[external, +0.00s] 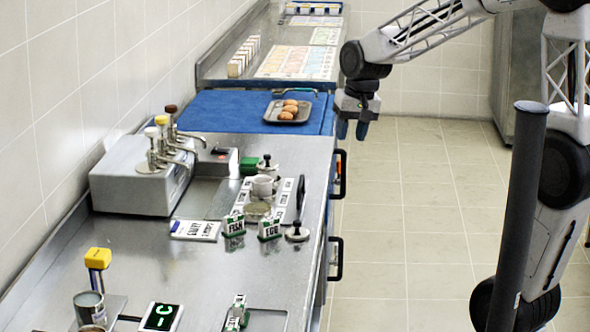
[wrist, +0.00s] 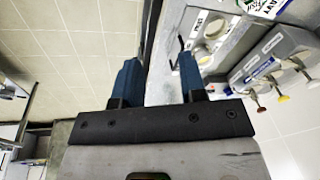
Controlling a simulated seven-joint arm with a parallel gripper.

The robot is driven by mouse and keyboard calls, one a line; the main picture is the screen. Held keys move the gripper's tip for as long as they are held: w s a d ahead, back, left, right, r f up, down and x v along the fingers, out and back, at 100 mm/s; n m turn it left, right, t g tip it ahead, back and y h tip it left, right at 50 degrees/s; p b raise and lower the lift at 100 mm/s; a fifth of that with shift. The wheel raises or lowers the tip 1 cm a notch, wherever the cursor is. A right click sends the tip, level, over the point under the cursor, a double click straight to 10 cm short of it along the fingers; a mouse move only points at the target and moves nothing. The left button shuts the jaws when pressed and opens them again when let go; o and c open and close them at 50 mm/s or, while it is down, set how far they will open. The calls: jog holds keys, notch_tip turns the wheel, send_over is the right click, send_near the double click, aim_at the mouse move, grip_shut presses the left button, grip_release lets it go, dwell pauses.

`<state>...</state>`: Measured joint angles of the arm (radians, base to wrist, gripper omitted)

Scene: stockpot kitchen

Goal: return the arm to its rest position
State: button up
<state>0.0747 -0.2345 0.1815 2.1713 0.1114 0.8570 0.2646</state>
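My gripper (external: 351,130) hangs from my arm beside the right edge of the steel counter in the external view, above the tiled floor. Its blue fingers point down. In the wrist view my gripper (wrist: 159,70) shows two blue fingers spread apart with nothing between them. The counter's edge passes between the fingers in that view. The arm is bent, with its forearm reaching left from the base side at the right of the external view.
A tray of brown, egg-like items (external: 288,112) lies on a blue mat (external: 215,108). A pump dispenser box (external: 140,180), small labelled cartons (external: 269,228) and a yellow-topped item (external: 97,258) stand on the counter (external: 262,150). Open tiled floor (external: 410,200) lies right of the counter.

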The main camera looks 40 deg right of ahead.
jog(key=s+a+n+h, duration=0.1)
jog(key=s+n, duration=0.3)
jog(key=s, duration=2)
jog(key=shift+s+a+r+t, duration=0.15)
jog(key=shift+s+a+t, duration=0.15)
jog(key=shift+a, duration=0.25)
